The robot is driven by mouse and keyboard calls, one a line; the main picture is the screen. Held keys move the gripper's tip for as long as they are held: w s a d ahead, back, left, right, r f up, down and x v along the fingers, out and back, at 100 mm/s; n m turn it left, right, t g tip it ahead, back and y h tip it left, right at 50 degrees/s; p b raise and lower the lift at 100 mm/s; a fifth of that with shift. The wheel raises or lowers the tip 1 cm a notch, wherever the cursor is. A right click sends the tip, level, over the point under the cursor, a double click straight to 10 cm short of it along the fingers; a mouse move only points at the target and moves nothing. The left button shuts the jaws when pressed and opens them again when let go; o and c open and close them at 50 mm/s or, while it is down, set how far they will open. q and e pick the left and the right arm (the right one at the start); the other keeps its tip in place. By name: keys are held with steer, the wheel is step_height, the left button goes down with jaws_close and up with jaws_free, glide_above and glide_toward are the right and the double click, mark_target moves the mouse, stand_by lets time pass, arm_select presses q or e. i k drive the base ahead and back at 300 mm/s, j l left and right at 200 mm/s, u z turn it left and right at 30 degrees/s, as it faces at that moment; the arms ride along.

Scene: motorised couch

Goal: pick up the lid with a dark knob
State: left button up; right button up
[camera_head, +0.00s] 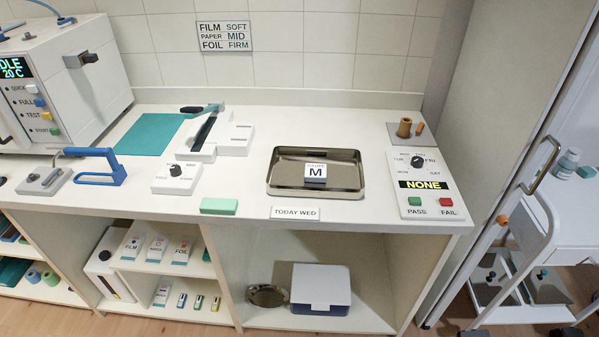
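No lid with a dark knob can be made out with certainty. On the lower level of the white cart at the right, a grey, flat lid-like piece (487,293) has small dark knob-like bits on it. A second grey flat piece (549,293) lies to its right with a similar small bit, perhaps greenish. Both are small and partly hidden by the cart's frame, so I cannot tell whether they are lids on containers. Neither of my grippers is in view.
The counter holds a steel tray (272,182) with an M-marked block (315,171), a control panel (424,198), a green block (219,206) and a blue-handled tool (98,176). Below are a round steel dish (268,296) and a white-lidded box (321,285). A tall door stands before the cart (541,225).

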mark_target(489, 276)
steer(key=k+l, duration=0.2)
steer(key=l, duration=0.15)
steer(key=k+l, duration=0.25)
steer(key=k+l+z, duration=0.1)
steer(key=l, duration=0.4)
steer(key=k+l, duration=0.5)
steer(key=l, duration=0.25)
